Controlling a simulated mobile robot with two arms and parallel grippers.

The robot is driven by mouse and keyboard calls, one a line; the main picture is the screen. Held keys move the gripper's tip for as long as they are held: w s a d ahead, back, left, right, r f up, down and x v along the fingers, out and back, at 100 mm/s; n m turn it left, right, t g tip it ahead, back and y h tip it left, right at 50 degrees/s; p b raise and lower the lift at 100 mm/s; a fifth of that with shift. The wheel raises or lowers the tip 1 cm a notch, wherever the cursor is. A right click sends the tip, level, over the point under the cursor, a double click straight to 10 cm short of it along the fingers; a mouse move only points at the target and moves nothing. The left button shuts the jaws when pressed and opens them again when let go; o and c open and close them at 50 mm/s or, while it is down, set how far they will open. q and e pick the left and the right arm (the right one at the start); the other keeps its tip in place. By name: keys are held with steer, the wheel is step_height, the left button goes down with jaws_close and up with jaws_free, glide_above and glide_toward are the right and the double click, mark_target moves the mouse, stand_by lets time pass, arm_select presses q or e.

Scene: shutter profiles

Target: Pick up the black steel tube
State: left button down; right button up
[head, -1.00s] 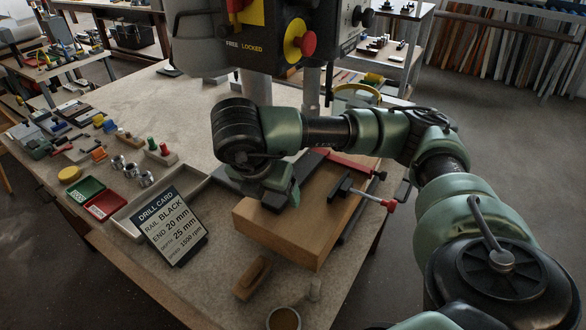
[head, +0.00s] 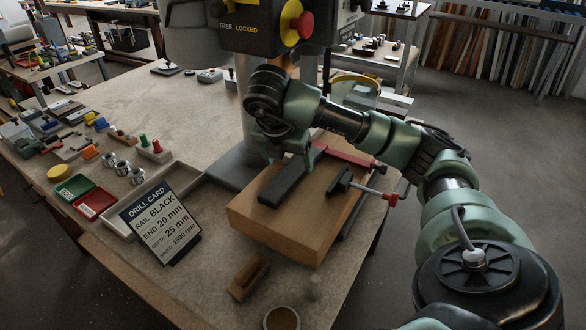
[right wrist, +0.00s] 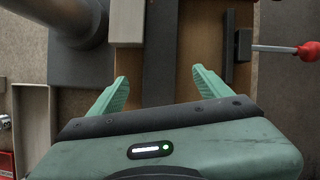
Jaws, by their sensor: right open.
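The black steel tube (head: 283,182) appears as a dark flat bar lying on a wooden block (head: 262,225) at the drill press. In the right wrist view the dark bar (right wrist: 159,60) runs straight away between my fingers. My right gripper (head: 290,150) is at the far part of the bar, towards the drill column. It is open; in the right wrist view the gripper (right wrist: 162,86) has a finger on each side of the bar, with gaps. I cannot tell its height above the bar. The bar's far end is hidden by my arm. My left gripper is not in view.
A red clamp (head: 346,157) and a black clamp with a red handle (head: 352,186) sit right of the bar. The drill press (head: 262,30) stands behind. A drill card (head: 161,226), a tray (head: 183,178) and a wooden brush (head: 248,277) are nearby.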

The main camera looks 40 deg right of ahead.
mark_target(293, 171)
steer(key=p+x, duration=0.1)
steer(key=x, duration=0.4)
steer(key=shift+r, duration=0.15)
jaws_close()
